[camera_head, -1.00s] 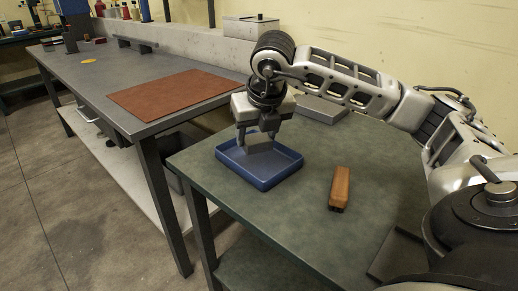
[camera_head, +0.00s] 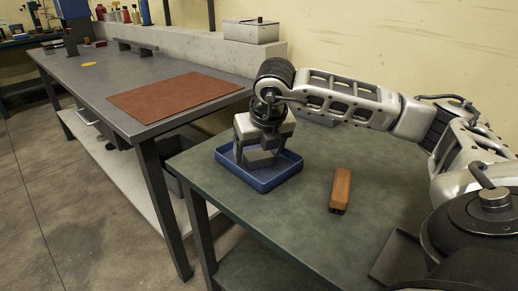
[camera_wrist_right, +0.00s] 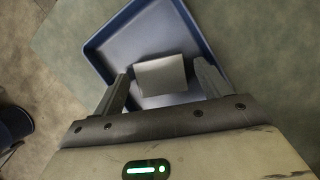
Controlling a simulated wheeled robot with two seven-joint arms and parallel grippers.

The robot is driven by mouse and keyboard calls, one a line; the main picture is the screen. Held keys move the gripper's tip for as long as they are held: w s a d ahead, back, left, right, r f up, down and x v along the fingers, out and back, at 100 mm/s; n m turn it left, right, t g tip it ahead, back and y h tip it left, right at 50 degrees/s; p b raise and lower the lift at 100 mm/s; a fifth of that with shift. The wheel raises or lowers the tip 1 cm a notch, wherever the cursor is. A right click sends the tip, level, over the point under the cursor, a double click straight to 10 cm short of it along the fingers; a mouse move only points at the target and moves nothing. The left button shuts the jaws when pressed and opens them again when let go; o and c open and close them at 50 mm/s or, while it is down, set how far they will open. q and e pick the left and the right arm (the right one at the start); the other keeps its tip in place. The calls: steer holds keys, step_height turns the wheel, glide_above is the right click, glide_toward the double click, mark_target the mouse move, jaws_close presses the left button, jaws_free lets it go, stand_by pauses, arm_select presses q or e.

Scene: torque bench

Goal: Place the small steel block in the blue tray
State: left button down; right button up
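The small steel block (camera_wrist_right: 162,76) is a plain grey block. It lies inside the blue tray (camera_wrist_right: 187,20), on its floor near the side closest to my wrist. My right gripper (camera_head: 260,156) reaches down into the blue tray (camera_head: 262,185) from above. In the wrist view its two fingers stand on either side of the block, with a visible gap on each side, so it is open around the block. In the head view the fingers and the gripper body partly hide the block. My left gripper is not in view.
The tray stands near the left corner of the green table (camera_head: 300,222). A wooden-handled brown object (camera_head: 341,188) lies to its right. A separate grey bench (camera_head: 180,78) with a red-brown mat (camera_head: 175,93) stands to the left. The table between tray and brown object is clear.

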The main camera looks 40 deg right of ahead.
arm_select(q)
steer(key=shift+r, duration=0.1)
arm_select(e)
steer(key=shift+r, duration=0.1)
steer(key=shift+s+a+r, duration=0.1)
steer(key=shift+r, duration=0.25)
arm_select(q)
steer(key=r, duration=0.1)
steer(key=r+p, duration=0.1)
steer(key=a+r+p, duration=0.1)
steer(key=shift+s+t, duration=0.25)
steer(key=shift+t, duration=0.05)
arm_select(e)
steer(key=v, duration=1.1)
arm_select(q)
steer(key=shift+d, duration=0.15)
arm_select(e)
steer(key=shift+r, duration=0.1)
